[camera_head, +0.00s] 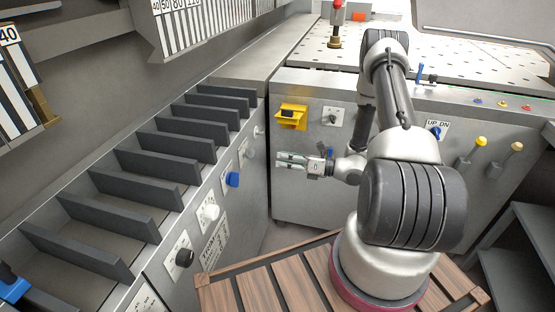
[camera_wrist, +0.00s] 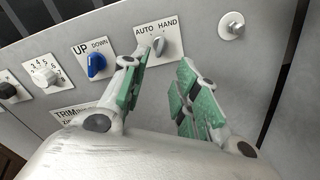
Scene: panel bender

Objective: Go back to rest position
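My gripper (camera_head: 280,161) points left towards the slanted left control panel (camera_head: 228,240). Its fingers with green pads are apart, with nothing between them; the wrist view shows the same open gripper (camera_wrist: 163,64). Beyond the fingertips there is the grey AUTO/HAND selector (camera_wrist: 159,46). The blue UP/DOWN knob (camera_wrist: 97,65) is to its left; it also shows in the head view (camera_head: 233,179). No contact between the fingers and the panel can be seen. My arm is raised over its base and bent down to the gripper.
A yellow switch box (camera_head: 291,116) sits on the front panel just above my gripper. Several dark angled slats (camera_head: 155,165) line the left machine. A perforated table (camera_head: 460,65) is behind my arm. A wooden slatted platform (camera_head: 262,293) lies below. Open space lies between gripper and front panel.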

